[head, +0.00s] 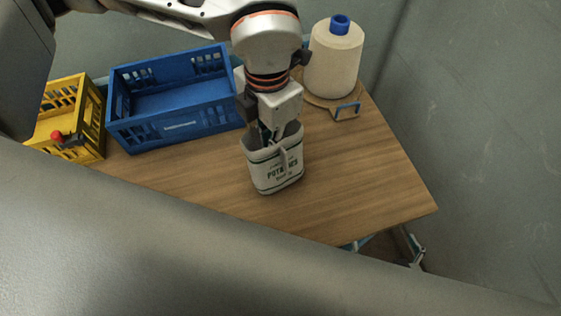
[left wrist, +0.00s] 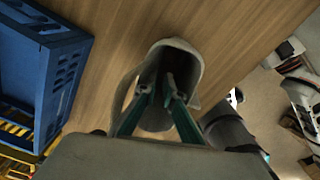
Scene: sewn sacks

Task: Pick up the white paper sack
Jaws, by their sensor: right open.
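The white paper sack (head: 265,178) stands upright on the wooden table, with dark "POTATOES" lettering on its front. Its mouth is open at the top. My left gripper (head: 273,142) points down at the mouth, and one finger shows in front of the lettering. In the left wrist view the sack's rim (left wrist: 187,48) curves around my left fingertips (left wrist: 158,88). The fingertips are a small gap apart; whether they press on the near wall is unclear. My right gripper (head: 385,246) shows only in part beyond the table's front edge, its fingers apart.
A blue crate (head: 180,127) stands left of the sack, with a yellow crate (head: 88,150) further left. The table's right side (head: 385,190) is clear.

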